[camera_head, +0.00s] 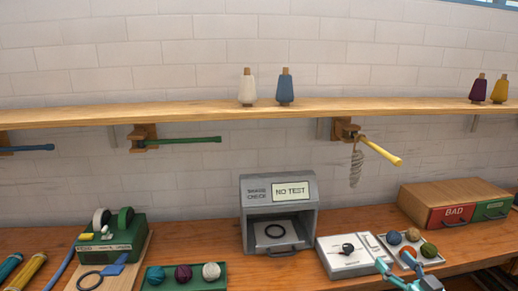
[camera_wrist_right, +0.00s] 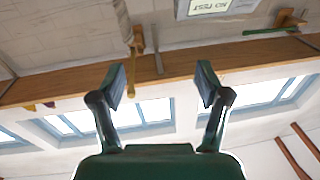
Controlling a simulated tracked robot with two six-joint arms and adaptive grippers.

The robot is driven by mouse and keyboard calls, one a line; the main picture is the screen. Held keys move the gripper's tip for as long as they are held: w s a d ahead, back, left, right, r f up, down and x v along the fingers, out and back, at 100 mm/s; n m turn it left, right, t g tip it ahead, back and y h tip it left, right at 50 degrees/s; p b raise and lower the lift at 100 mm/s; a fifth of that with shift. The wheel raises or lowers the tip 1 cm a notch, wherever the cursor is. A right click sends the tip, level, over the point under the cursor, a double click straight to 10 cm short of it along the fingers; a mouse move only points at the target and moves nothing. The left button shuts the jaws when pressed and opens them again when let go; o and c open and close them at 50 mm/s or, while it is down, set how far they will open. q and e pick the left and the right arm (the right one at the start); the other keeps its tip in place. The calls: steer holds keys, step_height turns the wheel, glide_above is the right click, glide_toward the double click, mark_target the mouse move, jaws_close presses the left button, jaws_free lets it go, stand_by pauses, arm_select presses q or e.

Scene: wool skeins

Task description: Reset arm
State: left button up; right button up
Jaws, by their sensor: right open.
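My right gripper (camera_head: 398,268) shows at the lower right of the head view, its two teal fingers spread apart. It is in front of the tray of wool balls (camera_head: 424,257) and overlaps it in the picture; I cannot tell the gap between them. In the right wrist view my right gripper (camera_wrist_right: 161,84) is open, with nothing between its fingers. That view is tilted far over and shows the shelf (camera_wrist_right: 70,83), windows (camera_wrist_right: 75,122) and part of the NO TEST display (camera_wrist_right: 210,6). My left gripper is in neither view.
The grey checking machine (camera_head: 279,240) stands mid-bench beside a white scale-like device (camera_head: 345,262). A green tray (camera_head: 219,284) of wool balls and a green tape dispenser (camera_head: 112,240) are left. The BAD drawer box (camera_head: 452,216) is right. A yellow peg (camera_head: 382,152) juts out below the shelf (camera_head: 180,110).

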steer(key=s+a+f+m+g+y, duration=0.1)
steer(key=s+a+f+g, duration=0.25)
steer(key=a+f, duration=0.75)
steer(key=s+a+f+m+g, duration=0.1)
steer(key=s+a+f+g, duration=0.25)
steer(key=a+f, duration=0.75)
steer(key=s+a+f+g, duration=0.1)
steer(key=s+f+g, duration=0.4)
steer(key=s, duration=0.5)
steer(key=s+a+f+m+g, duration=0.1)
steer(key=s+f+g, duration=0.4)
steer(key=s+f, duration=0.3)
steer(key=s, duration=0.3)
steer(key=shift+f+m+g+h, duration=0.3)
steer(key=shift+f, duration=0.1)
